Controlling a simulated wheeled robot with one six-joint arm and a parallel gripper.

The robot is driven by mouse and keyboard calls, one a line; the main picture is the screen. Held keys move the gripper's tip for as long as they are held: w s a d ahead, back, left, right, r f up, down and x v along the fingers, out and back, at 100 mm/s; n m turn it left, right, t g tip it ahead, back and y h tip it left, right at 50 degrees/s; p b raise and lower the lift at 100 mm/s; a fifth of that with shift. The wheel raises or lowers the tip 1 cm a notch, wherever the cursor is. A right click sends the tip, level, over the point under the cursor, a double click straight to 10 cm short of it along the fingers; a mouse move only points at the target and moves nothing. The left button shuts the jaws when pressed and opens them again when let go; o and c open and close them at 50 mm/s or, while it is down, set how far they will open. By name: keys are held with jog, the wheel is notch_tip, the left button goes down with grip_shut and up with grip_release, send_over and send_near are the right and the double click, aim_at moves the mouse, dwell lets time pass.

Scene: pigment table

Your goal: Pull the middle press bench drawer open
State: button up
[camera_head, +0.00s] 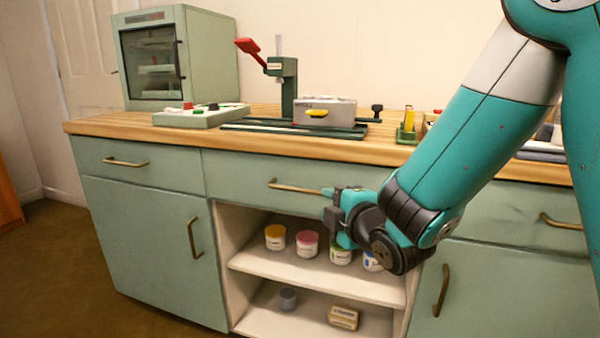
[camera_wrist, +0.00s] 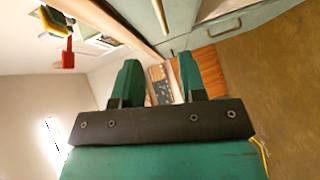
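The middle drawer (camera_head: 240,177) of the green press bench is shut, its front flush with the bench. Its brass bar handle (camera_head: 293,187) runs level across the front. My gripper (camera_head: 327,193) is at the handle's right end in the head view and overlaps it there; I cannot tell whether they touch. In the wrist view my gripper (camera_wrist: 158,70) shows two green fingers parted, with nothing held between them. A brass handle (camera_wrist: 160,15) shows beyond the fingertips near the top; I cannot tell which one it is.
The left drawer (camera_head: 80,150) and the left door (camera_head: 150,245) are shut. Below the middle drawer is an open shelf (camera_head: 320,278) with several lidded jars, close under my gripper. A press (camera_head: 288,90) and a cabinet (camera_head: 195,60) stand on the wooden top. Floor at the front left is clear.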

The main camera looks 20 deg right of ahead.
aim_at(301, 190)
jog(key=shift+y, duration=0.3)
jog(key=p+x, duration=0.5)
jog(key=x, duration=0.6)
jog(key=shift+w+a+f, duration=0.1)
jog(key=shift+a+f, duration=0.05)
jog(key=shift+f, duration=0.05)
jog(key=shift+w+a, duration=0.15)
jog(key=shift+w, duration=0.5)
grip_shut()
